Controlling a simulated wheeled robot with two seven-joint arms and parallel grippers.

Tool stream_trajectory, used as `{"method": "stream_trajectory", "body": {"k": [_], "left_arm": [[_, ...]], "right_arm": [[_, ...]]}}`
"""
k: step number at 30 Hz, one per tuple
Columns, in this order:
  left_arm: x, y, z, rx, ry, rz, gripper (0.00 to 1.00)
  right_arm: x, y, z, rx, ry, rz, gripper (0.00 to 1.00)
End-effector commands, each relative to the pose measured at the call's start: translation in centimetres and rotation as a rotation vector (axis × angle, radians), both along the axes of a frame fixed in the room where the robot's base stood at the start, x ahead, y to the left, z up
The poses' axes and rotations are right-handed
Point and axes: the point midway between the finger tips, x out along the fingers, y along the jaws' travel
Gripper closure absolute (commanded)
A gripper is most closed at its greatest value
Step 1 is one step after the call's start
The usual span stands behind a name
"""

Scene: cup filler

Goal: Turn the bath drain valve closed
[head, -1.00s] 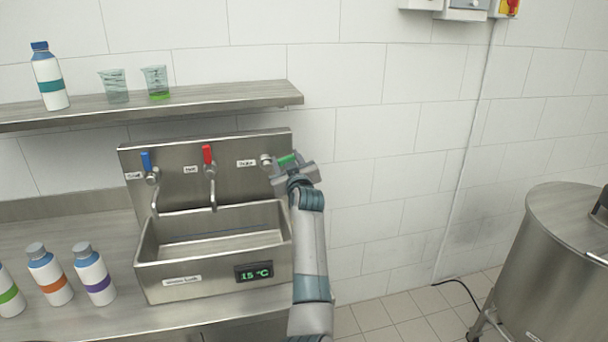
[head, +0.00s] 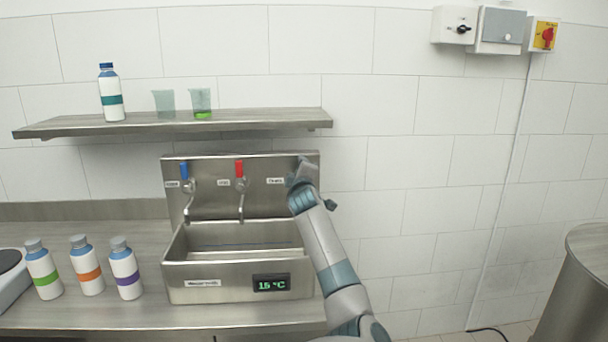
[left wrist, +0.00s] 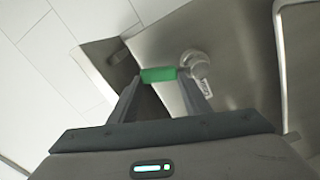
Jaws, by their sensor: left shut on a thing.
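The steel bath (head: 235,275) stands on the counter with a back panel carrying a blue-handled tap, a red-handled tap and a labelled drain valve at the right. My left gripper (head: 302,172) is at this valve and hides its handle in the head view. In the left wrist view the green valve handle (left wrist: 158,75) lies between the fingertips of my left gripper (left wrist: 160,88), which is shut on it. The round metal valve body (left wrist: 196,66) is just right of the handle. My right gripper is not in view.
Several white bottles, including an orange-banded one (head: 87,268), stand left of the bath. A shelf (head: 250,117) above holds a bottle and two beakers. A steel drum (head: 580,285) stands at the right.

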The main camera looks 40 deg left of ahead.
Motion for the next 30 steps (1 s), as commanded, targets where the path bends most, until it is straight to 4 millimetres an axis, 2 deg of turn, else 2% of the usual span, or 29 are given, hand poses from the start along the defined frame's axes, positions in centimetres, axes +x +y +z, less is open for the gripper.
{"method": "stream_trajectory", "body": {"k": [13,30], "left_arm": [[-1.5,1.3,0.3,-0.203,-0.242,0.000,0.97],[-1.8,1.5,0.3,-0.242,-0.289,0.000,0.97]], "right_arm": [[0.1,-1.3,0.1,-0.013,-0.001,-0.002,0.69],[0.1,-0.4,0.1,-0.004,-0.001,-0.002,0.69]]}}
